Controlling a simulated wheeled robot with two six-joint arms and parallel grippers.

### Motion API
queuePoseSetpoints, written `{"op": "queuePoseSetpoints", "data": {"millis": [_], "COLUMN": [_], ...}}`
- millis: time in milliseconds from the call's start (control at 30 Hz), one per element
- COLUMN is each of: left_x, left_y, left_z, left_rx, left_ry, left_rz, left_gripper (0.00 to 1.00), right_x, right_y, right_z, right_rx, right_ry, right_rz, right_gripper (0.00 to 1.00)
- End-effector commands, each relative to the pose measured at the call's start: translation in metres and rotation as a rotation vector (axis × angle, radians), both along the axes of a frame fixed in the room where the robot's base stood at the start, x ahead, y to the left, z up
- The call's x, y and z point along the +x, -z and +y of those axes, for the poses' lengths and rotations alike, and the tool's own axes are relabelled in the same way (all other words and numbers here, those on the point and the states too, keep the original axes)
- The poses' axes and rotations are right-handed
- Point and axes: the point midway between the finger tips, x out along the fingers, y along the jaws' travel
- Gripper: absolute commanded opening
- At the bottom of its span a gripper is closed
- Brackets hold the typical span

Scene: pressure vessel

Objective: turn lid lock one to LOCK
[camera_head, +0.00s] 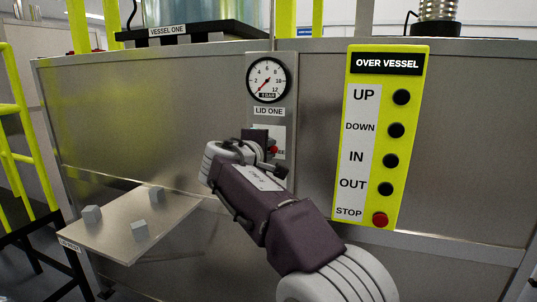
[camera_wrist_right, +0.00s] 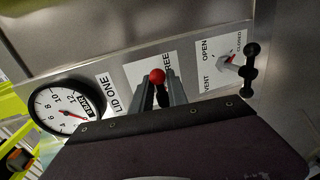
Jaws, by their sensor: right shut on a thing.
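Lid lock one shows as a lever with a red ball knob (camera_wrist_right: 157,76) on a white plate under the LID ONE label in the right wrist view. The knob sits between the two grey fingers of my right gripper (camera_wrist_right: 160,93), which is shut on the lever. The word FREE (camera_wrist_right: 167,66) shows beside the knob; the LOCK marking is hidden. In the head view, my right arm reaches up to the panel and its gripper covers most of the lock plate; the red knob (camera_head: 274,149) peeks out at its right. My left gripper is not in view.
Above the lock is a round gauge (camera_head: 268,79). A yellow OVER VESSEL button box (camera_head: 415,140) stands close to the right of my arm. A shelf (camera_head: 112,240) with small grey blocks juts out at left. A vent valve handle (camera_wrist_right: 249,70) sits beyond the lock.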

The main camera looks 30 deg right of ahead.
Motion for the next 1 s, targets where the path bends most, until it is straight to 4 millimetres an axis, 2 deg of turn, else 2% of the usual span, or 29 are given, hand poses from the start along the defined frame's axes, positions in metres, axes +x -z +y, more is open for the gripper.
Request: {"op": "queuePoseSetpoints", "data": {"millis": [533, 567, 600, 867, 1000], "left_x": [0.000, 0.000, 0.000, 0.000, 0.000], "left_y": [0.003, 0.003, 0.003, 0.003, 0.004], "left_z": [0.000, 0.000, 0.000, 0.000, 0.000], "left_rx": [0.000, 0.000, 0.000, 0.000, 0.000], "left_ry": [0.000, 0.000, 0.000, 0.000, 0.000], "left_rz": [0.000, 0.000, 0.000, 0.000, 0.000], "left_gripper": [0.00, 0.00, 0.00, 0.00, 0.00], "right_x": [0.000, 0.000, 0.000, 0.000, -0.007], "right_y": [0.003, 0.003, 0.003, 0.002, -0.001], "right_z": [0.000, 0.000, 0.000, 0.000, 0.010], "right_rx": [0.015, 0.015, 0.015, 0.014, 0.013], "right_ry": [0.002, 0.002, 0.002, 0.002, -0.002], "right_rz": [-0.010, -0.010, -0.010, -0.012, -0.014], "right_gripper": [0.00, 0.28, 0.34, 0.34, 0.34]}}
